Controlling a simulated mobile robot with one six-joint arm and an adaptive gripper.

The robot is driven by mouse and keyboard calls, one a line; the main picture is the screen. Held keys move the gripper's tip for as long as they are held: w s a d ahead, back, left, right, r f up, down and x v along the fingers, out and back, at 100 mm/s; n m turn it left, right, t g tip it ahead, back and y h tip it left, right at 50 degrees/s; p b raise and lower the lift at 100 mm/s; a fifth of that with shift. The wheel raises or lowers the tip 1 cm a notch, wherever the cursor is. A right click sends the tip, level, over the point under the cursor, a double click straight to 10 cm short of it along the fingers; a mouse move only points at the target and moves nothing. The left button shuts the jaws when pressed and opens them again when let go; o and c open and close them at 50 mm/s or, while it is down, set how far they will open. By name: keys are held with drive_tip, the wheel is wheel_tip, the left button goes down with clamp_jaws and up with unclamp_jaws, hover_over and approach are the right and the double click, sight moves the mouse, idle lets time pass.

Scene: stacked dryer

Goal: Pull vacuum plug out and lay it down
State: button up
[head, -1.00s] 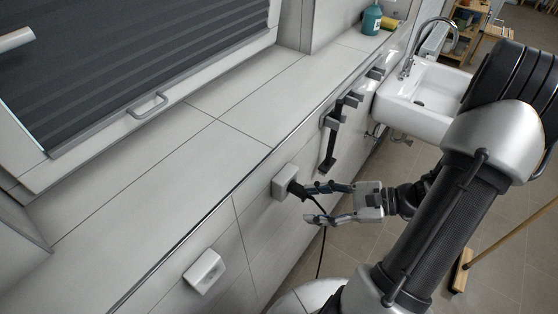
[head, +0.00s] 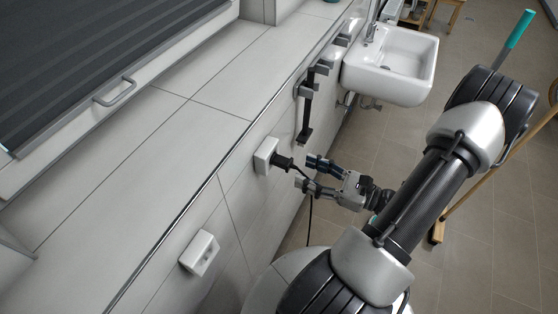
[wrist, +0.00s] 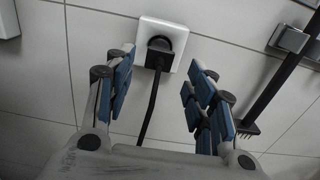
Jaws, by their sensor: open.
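The black vacuum plug (head: 284,162) sits in a white wall socket (head: 264,155). Its cord (head: 310,215) hangs down from it along the wall. In the wrist view the plug (wrist: 158,56) is seated in the socket (wrist: 176,36), with its cord (wrist: 148,112) running down between the fingers. My gripper (head: 309,173) is open, its fingertips a short way out from the plug. In the wrist view my gripper (wrist: 157,78) has blue-padded fingers spread to either side of the cord, below the plug. I cannot see any finger touching the plug.
A second white socket (head: 199,253) is lower left on the wall. A dark hanging tool (head: 306,112) is right of the plug, on a holder. A sink (head: 390,65) stands beyond, and a broom (head: 440,228) leans at the right. The tiled ledge is clear.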

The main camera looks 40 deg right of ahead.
sight(291, 165)
drive_tip(key=shift+x, duration=3.8)
drive_tip(key=shift+c, duration=0.2)
clamp_jaws()
drive_tip(key=shift+s, duration=0.1)
drive_tip(key=shift+v, duration=2.95)
